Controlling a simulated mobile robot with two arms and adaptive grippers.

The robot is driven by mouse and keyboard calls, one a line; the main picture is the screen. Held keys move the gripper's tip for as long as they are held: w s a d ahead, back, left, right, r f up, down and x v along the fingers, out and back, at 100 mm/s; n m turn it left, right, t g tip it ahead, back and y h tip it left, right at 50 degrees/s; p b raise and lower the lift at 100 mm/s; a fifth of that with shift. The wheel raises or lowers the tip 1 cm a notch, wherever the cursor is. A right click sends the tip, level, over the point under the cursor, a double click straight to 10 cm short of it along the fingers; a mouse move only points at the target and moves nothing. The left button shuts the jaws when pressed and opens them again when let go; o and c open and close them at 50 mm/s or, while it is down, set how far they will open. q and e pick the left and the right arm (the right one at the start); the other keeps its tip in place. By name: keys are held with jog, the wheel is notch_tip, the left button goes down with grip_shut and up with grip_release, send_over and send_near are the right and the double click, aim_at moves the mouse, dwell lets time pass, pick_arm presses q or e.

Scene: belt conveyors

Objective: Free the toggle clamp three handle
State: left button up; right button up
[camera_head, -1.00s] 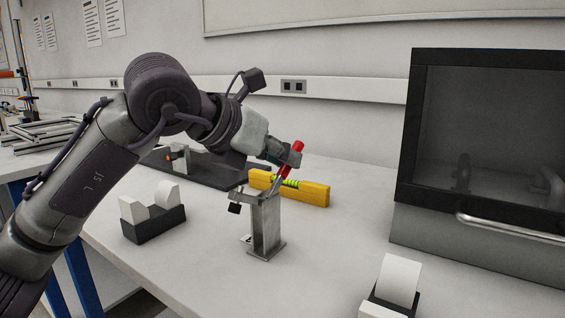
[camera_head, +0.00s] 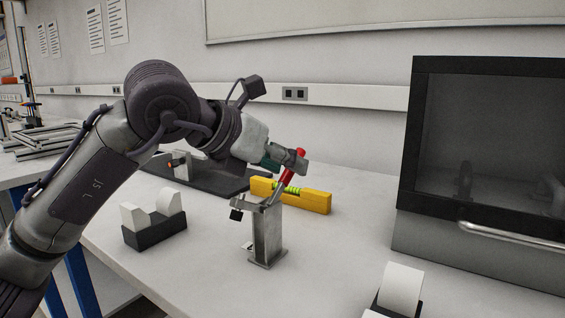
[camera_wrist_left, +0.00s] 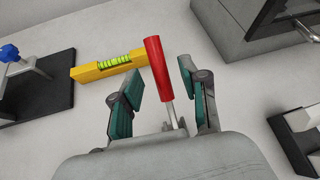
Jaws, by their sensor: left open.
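The toggle clamp with a red handle (camera_head: 292,166) stands on a grey metal post (camera_head: 267,235) on the table. The handle leans up and to the right in the head view. My left gripper (camera_head: 290,160) is at the handle. In the left wrist view the red handle (camera_wrist_left: 156,68) stands between the open fingers of my left gripper (camera_wrist_left: 160,92), with a visible gap on each side. The clamp's base is hidden there by the gripper body. My right gripper is not in view.
A yellow spirit level (camera_head: 305,198) lies behind the post. A dark plate with a fixture (camera_head: 215,178) lies behind left. A dark-fronted cabinet (camera_head: 480,150) stands at right.

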pick_arm(q)
jog(key=v, duration=1.2)
